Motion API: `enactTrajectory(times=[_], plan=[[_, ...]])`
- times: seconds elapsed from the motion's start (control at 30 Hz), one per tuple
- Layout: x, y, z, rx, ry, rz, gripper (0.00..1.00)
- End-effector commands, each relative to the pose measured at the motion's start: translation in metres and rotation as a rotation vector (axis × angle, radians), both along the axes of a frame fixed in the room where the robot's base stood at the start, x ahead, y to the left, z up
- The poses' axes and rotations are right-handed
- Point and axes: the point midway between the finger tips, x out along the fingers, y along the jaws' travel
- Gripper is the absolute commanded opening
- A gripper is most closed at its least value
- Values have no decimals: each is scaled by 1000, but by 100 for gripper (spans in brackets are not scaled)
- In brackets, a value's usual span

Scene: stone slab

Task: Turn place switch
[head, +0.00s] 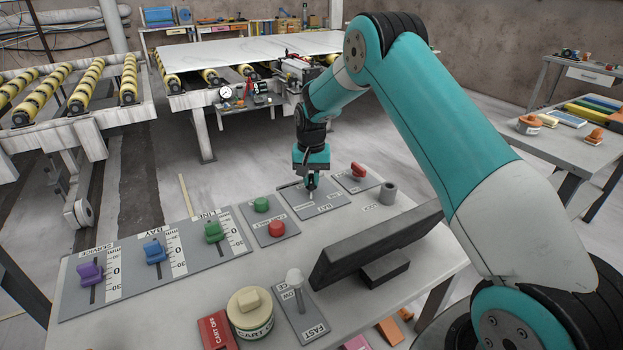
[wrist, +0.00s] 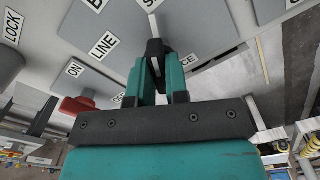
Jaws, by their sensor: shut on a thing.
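My gripper (head: 311,183) points straight down at a grey switch plate (head: 322,205) on the console. In the wrist view my teal fingers (wrist: 160,75) are shut on a dark switch knob (wrist: 154,48) that rises from the plate. Labels around it read "LINE" (wrist: 104,45) and a partly hidden word ending in "CE" (wrist: 188,60). The fingers hide most of the knob, and its exact angle is hard to tell. In the head view the knob is hidden by the gripper.
A red switch (head: 358,170) stands on the plate just right. Green (head: 261,204) and red buttons (head: 277,228) are to the left, with purple, blue and green (head: 214,231) sliders beyond. A dark screen (head: 375,242) and grey cylinder (head: 389,192) stand nearby.

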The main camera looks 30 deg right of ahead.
Motion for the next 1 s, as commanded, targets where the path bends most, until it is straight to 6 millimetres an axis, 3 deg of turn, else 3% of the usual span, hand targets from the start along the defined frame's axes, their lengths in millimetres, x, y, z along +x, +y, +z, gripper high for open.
enactTrajectory(times=[0.4,1.0], plan=[[1,0,1,-1,-4,-231,0],[1,-1,2,-1,-5,-281,0]])
